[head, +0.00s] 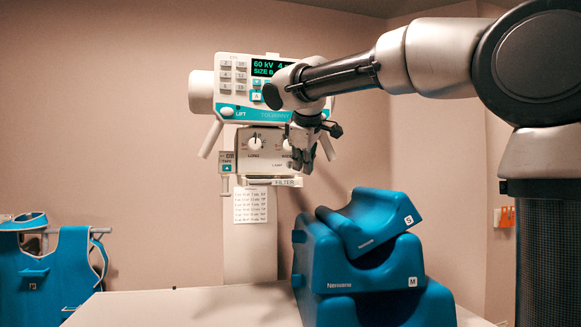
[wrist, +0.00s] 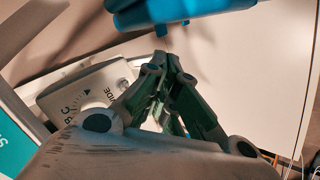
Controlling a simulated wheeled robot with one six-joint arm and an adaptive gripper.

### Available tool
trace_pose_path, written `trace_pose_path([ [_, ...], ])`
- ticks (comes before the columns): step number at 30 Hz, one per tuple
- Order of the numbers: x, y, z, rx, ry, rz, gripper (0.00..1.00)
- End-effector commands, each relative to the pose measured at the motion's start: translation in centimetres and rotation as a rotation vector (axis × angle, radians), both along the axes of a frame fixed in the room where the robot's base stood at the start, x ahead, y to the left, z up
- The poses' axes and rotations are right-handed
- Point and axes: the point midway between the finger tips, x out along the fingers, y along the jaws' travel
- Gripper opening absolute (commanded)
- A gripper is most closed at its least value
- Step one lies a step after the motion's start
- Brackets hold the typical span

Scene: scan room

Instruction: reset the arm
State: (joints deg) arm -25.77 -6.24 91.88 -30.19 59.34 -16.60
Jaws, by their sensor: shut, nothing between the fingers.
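My gripper (head: 303,160) points downward in front of the x-ray unit's lower knob box (head: 262,165), with my arm reaching in from the right. It is shut and holds nothing. In the wrist view the gripper's fingers (wrist: 162,60) come together at their tips, with empty space around them. In that view a knob box marked "WIDE" (wrist: 70,95) is close by on the left. Whether my gripper touches the box cannot be told.
Stacked blue positioning cushions (head: 365,260), the upper ones marked S and M, stand on the white table (head: 190,308) below right of my gripper. The control panel (head: 235,88) is behind my arm, partly hiding its screen. A blue apron (head: 70,270) hangs at left.

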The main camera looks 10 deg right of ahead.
Motion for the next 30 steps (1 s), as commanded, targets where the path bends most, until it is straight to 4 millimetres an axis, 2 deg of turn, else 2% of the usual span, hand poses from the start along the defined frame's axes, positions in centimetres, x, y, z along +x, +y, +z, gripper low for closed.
trace_pose_path([
  [16, 0.0, 0.1, 0.0, 0.02, -0.004, -0.017, 0.0],
  [17, 0.0, 0.3, -0.5, 0.049, 0.004, -0.029, 0.0],
  [20, -0.9, 0.8, -4.8, 0.098, 0.078, -0.057, 0.0],
  [23, -4.6, -0.1, -10.6, 0.183, 0.185, -0.124, 0.0],
  [24, -6.7, -1.2, -13.0, 0.225, 0.226, -0.167, 0.0],
  [26, -10.3, -3.1, -16.3, 0.288, 0.28, -0.24, 0.0],
  [27, -12.7, -4.4, -18.3, 0.328, 0.31, -0.29, 0.0],
  [29, -16.5, -6.3, -21.1, 0.388, 0.35, -0.369, 0.0],
  [30, -19.0, -7.4, -22.9, 0.427, 0.37, -0.421, 0.0],
])
